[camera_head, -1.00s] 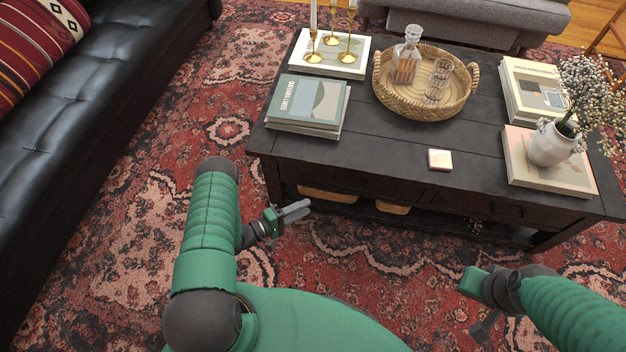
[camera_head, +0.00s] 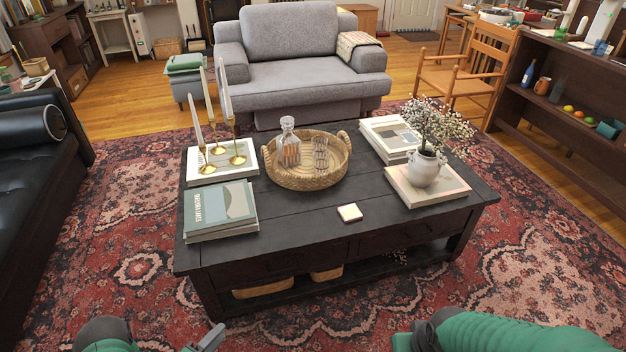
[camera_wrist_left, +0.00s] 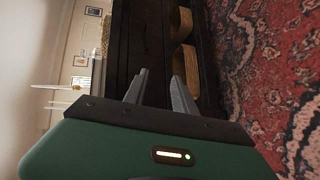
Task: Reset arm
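My left gripper (camera_wrist_left: 160,90) shows in the left wrist view with its two grey fingers apart and nothing between them. In the head view, only a grey fingertip of the left gripper (camera_head: 211,338) shows at the bottom edge, in front of the coffee table, with part of my green left arm beside it. My green right arm (camera_head: 500,332) crosses the bottom right corner. The right gripper's fingers are cut off below the frame. The dark coffee table (camera_head: 290,225) stands ahead of both arms, and neither arm touches it in view.
The table holds a wicker tray (camera_head: 290,182) with a decanter and glasses, candlesticks, books (camera_head: 220,210), a small white block (camera_head: 350,213) and a flower vase (camera_head: 425,170). A black sofa (camera_head: 35,200) stands left, a grey armchair (camera_head: 300,80) behind. Patterned rug (camera_head: 130,260) surrounds the table.

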